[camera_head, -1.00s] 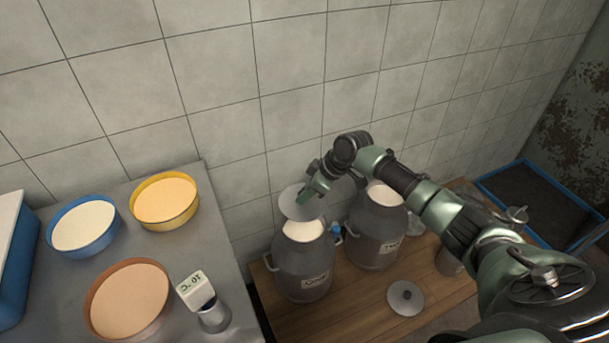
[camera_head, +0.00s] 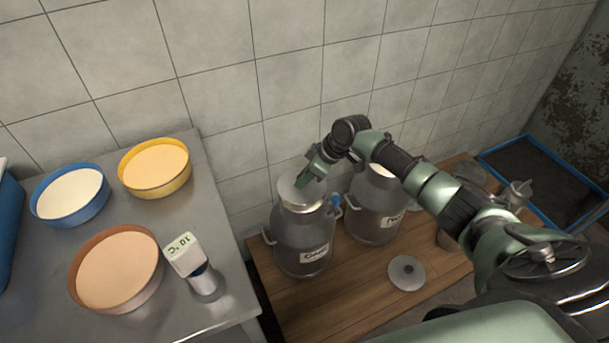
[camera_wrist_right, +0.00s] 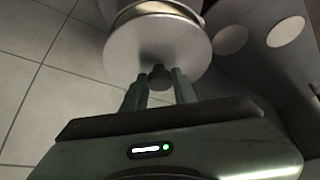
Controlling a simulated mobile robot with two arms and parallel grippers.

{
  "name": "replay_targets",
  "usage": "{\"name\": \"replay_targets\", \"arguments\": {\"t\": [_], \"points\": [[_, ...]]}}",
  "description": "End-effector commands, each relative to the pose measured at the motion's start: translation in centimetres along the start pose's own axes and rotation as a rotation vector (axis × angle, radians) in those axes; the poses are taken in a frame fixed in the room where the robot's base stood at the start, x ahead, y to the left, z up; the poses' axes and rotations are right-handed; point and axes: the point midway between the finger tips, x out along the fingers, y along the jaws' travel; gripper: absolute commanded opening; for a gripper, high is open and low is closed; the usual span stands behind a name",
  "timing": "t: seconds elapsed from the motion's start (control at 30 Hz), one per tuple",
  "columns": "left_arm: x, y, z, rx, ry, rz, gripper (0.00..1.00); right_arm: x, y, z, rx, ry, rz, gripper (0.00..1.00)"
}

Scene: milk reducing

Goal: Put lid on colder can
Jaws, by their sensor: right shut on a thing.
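Two grey metal milk cans stand on a wooden bench, a left can (camera_head: 301,241) and a right can (camera_head: 373,217), each with a white label. My right gripper (camera_head: 305,179) is shut on the knob of a round grey lid (camera_head: 291,191). The lid is at the mouth of the left can, covering most of the opening. A pale strip still shows under its front edge. In the right wrist view, the lid (camera_wrist_right: 158,48) is between my fingertips (camera_wrist_right: 160,80) and a can rim. A second lid (camera_head: 406,273) lies on the bench. My left gripper is out of view.
A metal table at left holds blue (camera_head: 70,197), yellow (camera_head: 155,169) and brown (camera_head: 117,270) bowls. A thermometer (camera_head: 186,256) reading 10 °C stands by them. My right arm passes over the right can. A blue-edged basin (camera_head: 540,180) is at far right.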

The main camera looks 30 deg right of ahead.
Motion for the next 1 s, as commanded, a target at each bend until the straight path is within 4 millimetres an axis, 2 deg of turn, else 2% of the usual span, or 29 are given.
{"name": "replay_targets", "arguments": {"t": [1.0], "points": [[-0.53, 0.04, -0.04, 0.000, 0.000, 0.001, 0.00, -0.12, -0.01, -0.11, 0.000, 0.002, 0.001, 0.00]]}}
